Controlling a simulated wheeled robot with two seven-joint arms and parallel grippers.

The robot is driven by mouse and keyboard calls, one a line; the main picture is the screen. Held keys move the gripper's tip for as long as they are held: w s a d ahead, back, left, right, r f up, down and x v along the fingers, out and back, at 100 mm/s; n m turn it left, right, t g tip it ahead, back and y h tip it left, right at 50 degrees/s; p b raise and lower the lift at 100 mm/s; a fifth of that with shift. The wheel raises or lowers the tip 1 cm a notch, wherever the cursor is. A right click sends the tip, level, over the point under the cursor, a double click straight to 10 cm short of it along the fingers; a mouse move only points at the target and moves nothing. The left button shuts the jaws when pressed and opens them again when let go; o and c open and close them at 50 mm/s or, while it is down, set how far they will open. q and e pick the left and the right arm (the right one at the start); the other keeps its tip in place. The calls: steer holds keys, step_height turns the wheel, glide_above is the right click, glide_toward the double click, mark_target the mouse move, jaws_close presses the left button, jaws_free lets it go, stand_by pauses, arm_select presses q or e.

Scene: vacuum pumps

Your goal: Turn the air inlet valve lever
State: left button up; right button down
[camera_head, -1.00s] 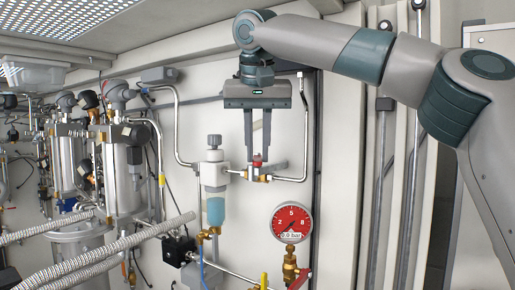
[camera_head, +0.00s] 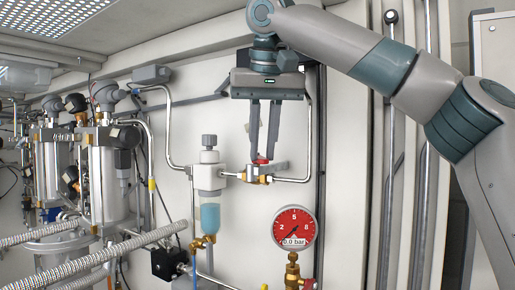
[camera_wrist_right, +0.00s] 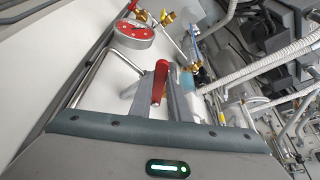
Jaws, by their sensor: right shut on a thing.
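The air inlet valve (camera_head: 257,178) is a small brass fitting on a thin steel pipe at the wall, with a red lever (camera_head: 261,160) on top. My right gripper (camera_head: 262,159) reaches down from above, its two long grey fingers closed around the lever. In the right wrist view the red lever (camera_wrist_right: 159,83) shows between the fingers of the right gripper (camera_wrist_right: 160,86). The fingers hide part of the lever and valve in the head view. My left gripper is not in view.
A red round gauge (camera_head: 294,227) hangs below right of the valve; its readout looks like 0.0 bar. A blue-filled filter bowl (camera_head: 210,217) hangs left of the valve. Metal cylinders (camera_head: 110,170) and ribbed hoses (camera_head: 130,243) fill the left side.

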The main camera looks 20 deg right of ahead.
steer(key=c, duration=1.7)
jaws_free()
steer(key=shift+o, duration=0.2)
steer(key=shift+r, duration=0.1)
steer(key=shift+s+r, duration=0.2)
steer(key=shift+r, duration=0.25)
steer(key=v, duration=0.6)
steer(key=shift+r+b, duration=0.2)
steer(key=shift+b, duration=0.25)
steer(key=shift+s, duration=0.1)
